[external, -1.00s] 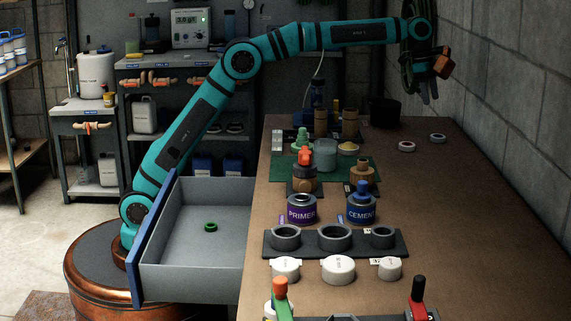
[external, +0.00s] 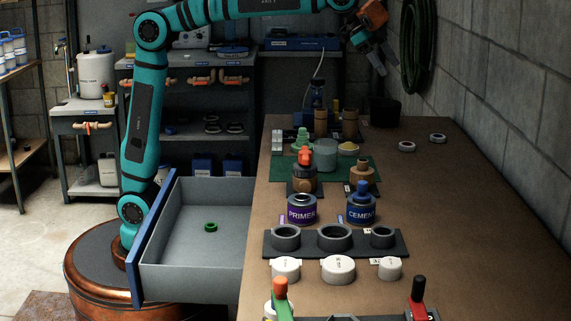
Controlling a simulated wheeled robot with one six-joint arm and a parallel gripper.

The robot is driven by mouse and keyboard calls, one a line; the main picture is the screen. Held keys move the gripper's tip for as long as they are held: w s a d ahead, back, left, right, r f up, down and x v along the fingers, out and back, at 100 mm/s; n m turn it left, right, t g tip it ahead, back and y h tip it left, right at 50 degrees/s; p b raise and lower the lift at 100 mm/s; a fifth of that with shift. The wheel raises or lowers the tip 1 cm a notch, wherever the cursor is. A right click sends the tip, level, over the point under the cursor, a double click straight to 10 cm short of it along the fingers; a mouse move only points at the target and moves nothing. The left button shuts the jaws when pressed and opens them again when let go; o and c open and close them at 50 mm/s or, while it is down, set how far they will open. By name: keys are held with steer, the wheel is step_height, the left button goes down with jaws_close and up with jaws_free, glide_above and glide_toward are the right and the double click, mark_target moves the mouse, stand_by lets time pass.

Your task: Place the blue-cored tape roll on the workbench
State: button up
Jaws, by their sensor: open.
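The right one (external: 437,138) seems to have a bluish core, and the left one (external: 407,147) a reddish core; both are too small to be sure. A green ring (external: 210,227) lies in the open grey drawer at the left. My gripper (external: 380,62) is open, high above the far end of the bench, up and left of the two white rings. I see nothing between its fingers.
Primer (external: 301,209) and cement (external: 360,209) cans, a dark rack of grey rings (external: 335,237) and white caps (external: 338,270) stand along the bench's left side. A black bin (external: 384,111) stands at the far end. The bench's right side is clear.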

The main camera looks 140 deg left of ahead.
steer(key=s+d+r+t, duration=0.25)
steer(key=s+d, duration=0.45)
steer(key=d, duration=0.6)
steer(key=s+d+r+t, duration=0.25)
steer(key=s+d, duration=0.35)
steer(key=d, duration=0.7)
steer(key=s+d+f+m+t+h, duration=0.1)
steer(key=s+d+f+t, duration=0.2)
steer(key=s+d, duration=0.4)
steer(key=s+d+f+t+h, duration=0.2)
steer(key=s+d+f, duration=0.3)
steer(key=s, duration=0.8)
steer(key=d, duration=0.3)
steer(key=shift+s+d+m+t, duration=0.15)
steer(key=shift+s+m+t, duration=0.15)
steer(key=shift+m+t, duration=0.1)
steer(key=shift+o, duration=0.4)
